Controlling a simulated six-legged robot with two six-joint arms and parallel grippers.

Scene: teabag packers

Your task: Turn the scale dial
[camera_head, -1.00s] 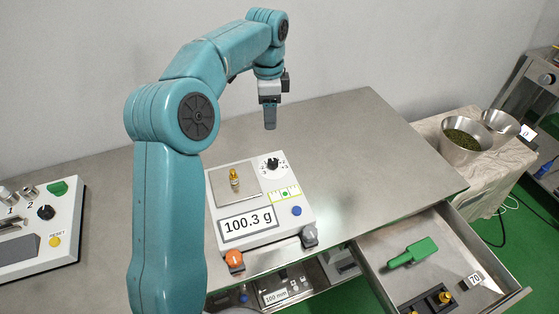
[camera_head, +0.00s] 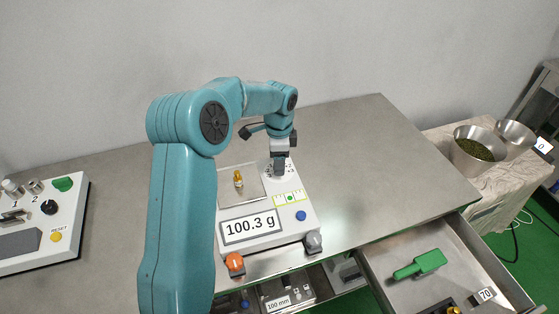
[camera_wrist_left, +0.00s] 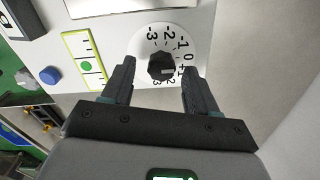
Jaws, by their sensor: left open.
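The white scale (camera_head: 262,238) stands on the metal table and its display reads 100.3 g. A small brass weight (camera_head: 238,179) stands on its weighing plate (camera_head: 225,186). In the wrist view the black scale dial (camera_wrist_left: 161,66) sits on a white disc with numbers from -3 to +3. My left gripper (camera_wrist_left: 158,82) is open, with one finger on each side of the dial; I cannot tell whether they touch it. In the head view the left gripper (camera_head: 279,168) points down over the dial and mostly hides it. My right gripper is not in view.
A white control box (camera_head: 40,225) with a RESET button stands at the left. An open drawer (camera_head: 450,240) at the right holds a green-handled tool (camera_head: 420,265). Steel bowls (camera_head: 475,150) stand beyond it. The table right of the scale is clear.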

